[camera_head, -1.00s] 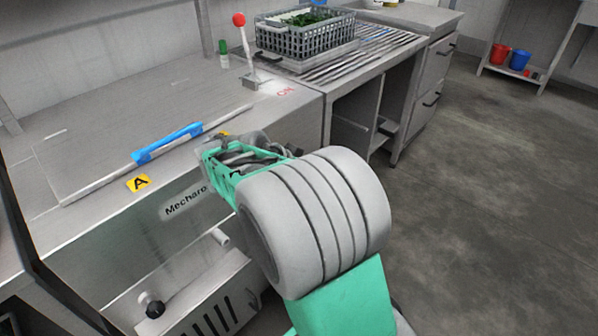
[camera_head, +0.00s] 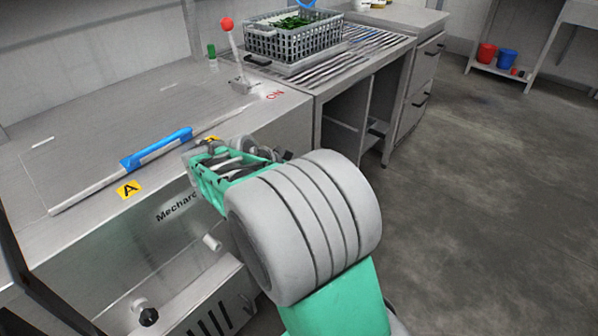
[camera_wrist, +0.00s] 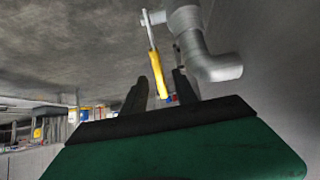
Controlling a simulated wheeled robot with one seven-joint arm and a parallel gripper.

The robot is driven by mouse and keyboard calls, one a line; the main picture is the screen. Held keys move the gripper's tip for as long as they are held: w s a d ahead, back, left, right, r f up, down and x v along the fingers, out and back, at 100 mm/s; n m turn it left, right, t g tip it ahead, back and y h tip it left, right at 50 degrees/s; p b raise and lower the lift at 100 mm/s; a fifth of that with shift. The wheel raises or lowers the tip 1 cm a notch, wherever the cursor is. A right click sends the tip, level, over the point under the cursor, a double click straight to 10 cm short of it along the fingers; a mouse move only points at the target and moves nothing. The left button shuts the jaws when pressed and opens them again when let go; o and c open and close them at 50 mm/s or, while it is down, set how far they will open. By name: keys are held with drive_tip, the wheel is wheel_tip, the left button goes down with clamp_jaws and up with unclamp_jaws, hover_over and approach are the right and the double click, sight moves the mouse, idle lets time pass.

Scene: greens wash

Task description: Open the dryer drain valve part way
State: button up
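In the wrist view, a yellow lever handle (camera_wrist: 158,75) hangs from a grey metal arm beside a grey pipe with an elbow (camera_wrist: 205,50). I take this to be the drain valve. My gripper (camera_wrist: 161,74) is open, with one dark finger on each side of the yellow handle. Gaps show on both sides, and the handle's end reaches down toward the palm; exact depth is hard to tell. In the head view, my arm's wrist and green links hide the gripper's tips and the valve.
A steel machine counter (camera_head: 90,110) with a blue-handled bar (camera_head: 157,148) lies left of my arm. A red-knobbed lever (camera_head: 227,25) and a grey crate of greens (camera_head: 290,40) stand behind. A black knob (camera_head: 147,315) is low on the front. Open floor (camera_head: 480,220) lies right.

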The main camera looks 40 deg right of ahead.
drive_tip(key=p+v, duration=0.1)
drive_tip(key=v, duration=0.6)
drive_tip(key=shift+p, duration=0.4)
drive_tip(key=s+a+r+n+t+y+p, duration=0.1)
drive_tip(key=s+a+r+n+y+p, duration=0.2)
drive_tip(key=a+r+n+p, duration=0.5)
drive_tip(key=s+a+r+n+t+y+p, duration=0.1)
drive_tip(key=s+a+r+n+y+p, duration=0.2)
drive_tip(key=a+r+p, duration=1.1)
drive_tip(key=a+n+y+p, duration=0.3)
drive_tip(key=n+p, duration=0.1)
drive_tip(key=n, duration=0.2)
drive_tip(key=shift+s+y+p, duration=0.2)
drive_tip(key=shift+y+p, duration=0.1)
